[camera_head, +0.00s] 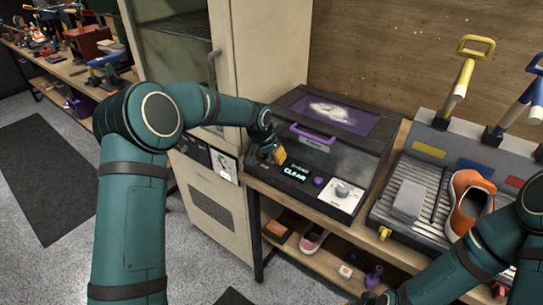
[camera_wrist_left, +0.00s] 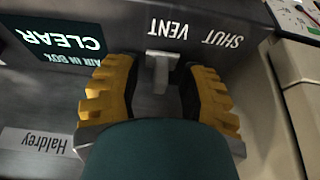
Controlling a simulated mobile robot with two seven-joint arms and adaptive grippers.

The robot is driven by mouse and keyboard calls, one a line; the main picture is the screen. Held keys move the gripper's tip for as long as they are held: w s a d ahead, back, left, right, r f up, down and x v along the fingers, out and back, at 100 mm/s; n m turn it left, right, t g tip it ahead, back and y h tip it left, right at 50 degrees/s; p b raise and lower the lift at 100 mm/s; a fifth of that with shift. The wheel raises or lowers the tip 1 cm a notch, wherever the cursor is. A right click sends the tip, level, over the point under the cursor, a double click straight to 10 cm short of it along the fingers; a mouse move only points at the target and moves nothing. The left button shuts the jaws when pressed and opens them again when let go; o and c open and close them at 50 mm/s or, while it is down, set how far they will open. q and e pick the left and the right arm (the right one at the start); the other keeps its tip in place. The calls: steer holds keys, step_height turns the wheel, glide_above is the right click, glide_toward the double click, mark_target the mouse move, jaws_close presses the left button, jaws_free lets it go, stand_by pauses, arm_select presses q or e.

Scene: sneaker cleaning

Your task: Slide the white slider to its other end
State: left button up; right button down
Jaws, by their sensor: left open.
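The white slider (camera_wrist_left: 160,62) shows in the left wrist view as a small pale tab on the dark front panel, under the upside-down word VENT. The word SHUT stands to its right in that view. My left gripper (camera_wrist_left: 160,95) is open, with one yellow finger on each side of the slider; I cannot tell whether either touches it. In the head view my left gripper (camera_head: 277,155) is at the left end of the box's front and hides the slider. Part of my right gripper (camera_head: 372,298) shows at the bottom edge, its jaws unclear.
The dark box (camera_head: 335,150) has a purple handle (camera_head: 312,137), a lit display (camera_head: 297,173) reading CLEAR and a knob (camera_head: 342,190). A tall beige cabinet (camera_head: 265,50) stands close on the left. An orange sneaker (camera_head: 467,203) is on a rack at right.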

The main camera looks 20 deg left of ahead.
arm_select(q)
jaws_close()
steer(key=a, duration=0.1)
steer(key=w+a+p, duration=0.1)
steer(key=a, duration=0.2)
steer(key=shift+w+a+r+p, duration=0.1)
steer(key=shift+w+a+p, duration=0.2)
steer(key=shift+p, duration=0.05)
